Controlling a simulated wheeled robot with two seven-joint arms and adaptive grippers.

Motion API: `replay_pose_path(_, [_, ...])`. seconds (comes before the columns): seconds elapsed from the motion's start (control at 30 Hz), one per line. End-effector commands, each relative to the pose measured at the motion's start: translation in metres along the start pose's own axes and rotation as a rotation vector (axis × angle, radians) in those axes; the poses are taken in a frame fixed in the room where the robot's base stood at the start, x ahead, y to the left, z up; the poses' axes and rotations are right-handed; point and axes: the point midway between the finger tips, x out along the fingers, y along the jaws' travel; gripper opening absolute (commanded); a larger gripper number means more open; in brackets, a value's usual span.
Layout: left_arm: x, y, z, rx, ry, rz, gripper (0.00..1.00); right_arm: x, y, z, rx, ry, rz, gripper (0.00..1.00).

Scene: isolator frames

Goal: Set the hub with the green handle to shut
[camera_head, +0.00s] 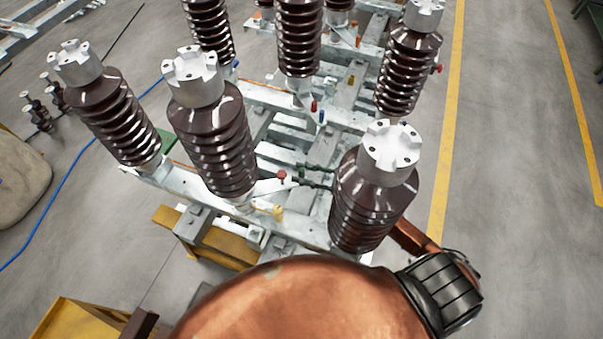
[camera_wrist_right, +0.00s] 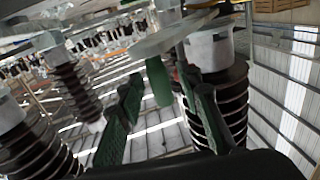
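The green handle (camera_wrist_right: 158,82) shows in the right wrist view. It hangs below a pale grey plate-like part and lies between the two green-padded fingers of my right gripper (camera_wrist_right: 160,108). The fingers are apart, with a gap on both sides of the handle. I cannot tell how deep the handle sits between them. In the head view my right gripper (camera_head: 299,173) shows small and dark, left of the nearest insulator and close to a red handle (camera_head: 282,174). I cannot make out the green handle there. My left gripper is not in view.
Ribbed brown insulators with metal caps stand around the spot, the nearest right (camera_head: 371,205) and left (camera_head: 212,140). A yellow handle (camera_head: 278,211) is on the frame in front. Clear floor (camera_head: 510,180) lies to the right.

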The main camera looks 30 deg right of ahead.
Motion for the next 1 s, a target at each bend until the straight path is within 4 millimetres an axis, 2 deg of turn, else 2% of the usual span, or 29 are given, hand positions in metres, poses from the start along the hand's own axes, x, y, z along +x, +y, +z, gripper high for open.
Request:
replay_pose_path(0.17, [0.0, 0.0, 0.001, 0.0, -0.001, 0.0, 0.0, -0.016, 0.0, 0.001, 0.002, -0.002, 0.002, 0.33])
replay_pose_path(0.5, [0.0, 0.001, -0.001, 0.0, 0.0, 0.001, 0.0, -0.084, 0.0, 0.001, 0.001, -0.004, 0.001, 0.33])
replay_pose_path(0.63, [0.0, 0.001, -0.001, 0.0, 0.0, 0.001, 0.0, -0.104, 0.0, 0.001, 0.0, -0.002, 0.001, 0.33])
replay_pose_path(0.8, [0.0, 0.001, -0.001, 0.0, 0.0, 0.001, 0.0, -0.118, 0.0, 0.0, 0.001, 0.0, 0.0, 0.33])
replay_pose_path(1.0, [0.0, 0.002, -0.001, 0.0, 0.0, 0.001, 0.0, -0.121, 0.0, 0.0, 0.001, 0.0, 0.0, 0.33])
